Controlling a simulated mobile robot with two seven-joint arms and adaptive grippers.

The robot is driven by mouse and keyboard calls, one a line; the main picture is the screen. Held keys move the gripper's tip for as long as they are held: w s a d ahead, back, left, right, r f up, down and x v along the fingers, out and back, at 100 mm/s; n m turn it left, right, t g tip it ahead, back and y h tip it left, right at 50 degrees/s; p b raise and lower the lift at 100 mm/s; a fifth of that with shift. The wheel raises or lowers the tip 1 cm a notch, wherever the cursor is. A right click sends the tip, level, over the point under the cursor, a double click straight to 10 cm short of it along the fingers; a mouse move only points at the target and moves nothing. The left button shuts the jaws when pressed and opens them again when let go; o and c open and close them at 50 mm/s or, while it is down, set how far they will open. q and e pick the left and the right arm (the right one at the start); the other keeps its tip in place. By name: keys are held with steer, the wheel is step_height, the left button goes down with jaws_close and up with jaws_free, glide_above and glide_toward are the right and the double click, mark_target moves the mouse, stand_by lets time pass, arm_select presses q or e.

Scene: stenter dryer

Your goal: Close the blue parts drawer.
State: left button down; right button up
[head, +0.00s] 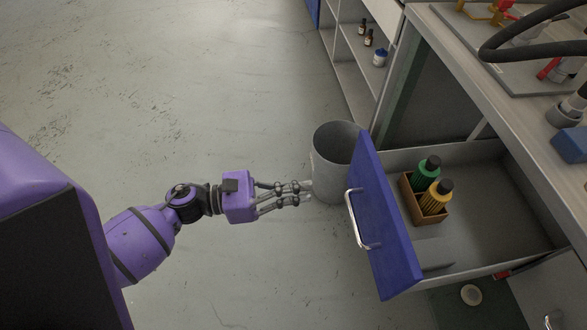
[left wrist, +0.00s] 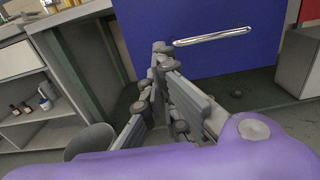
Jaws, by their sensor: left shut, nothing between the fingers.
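The blue parts drawer (head: 383,218) stands pulled out from the bench in the head view. It has a blue front with a silver bar handle (head: 359,222) and a grey tray behind it. In the left wrist view the blue front (left wrist: 215,45) and the handle (left wrist: 212,37) fill the upper middle. My left gripper (head: 305,191) is shut and empty, a short way left of the handle, pointing at the drawer front. Its fingers (left wrist: 162,55) appear close to the handle's left end in the wrist view. My right gripper is out of view.
A wooden box (head: 411,203) with a green and a yellow bottle sits in the drawer. A grey bin (head: 331,165) stands beside the drawer front. Shelves (head: 346,75) are beyond it. The bench top (head: 455,60) is at right. Open floor lies to the left.

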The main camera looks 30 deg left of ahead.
mark_target(358, 182)
arm_select(q)
steer(key=p+x, duration=0.1)
steer(key=x, duration=0.8)
steer(key=shift+w+d, duration=0.25)
steer(key=shift+d, duration=0.05)
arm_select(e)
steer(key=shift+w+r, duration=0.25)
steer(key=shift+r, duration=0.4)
arm_select(q)
steer(key=shift+w+d, duration=0.35)
steer(key=shift+d, duration=0.1)
steer(key=b+x, duration=0.4)
steer(key=x, duration=2.2)
steer(key=shift+f, duration=0.1)
steer(key=shift+b+x, duration=0.4)
steer(key=shift+x, duration=0.65)
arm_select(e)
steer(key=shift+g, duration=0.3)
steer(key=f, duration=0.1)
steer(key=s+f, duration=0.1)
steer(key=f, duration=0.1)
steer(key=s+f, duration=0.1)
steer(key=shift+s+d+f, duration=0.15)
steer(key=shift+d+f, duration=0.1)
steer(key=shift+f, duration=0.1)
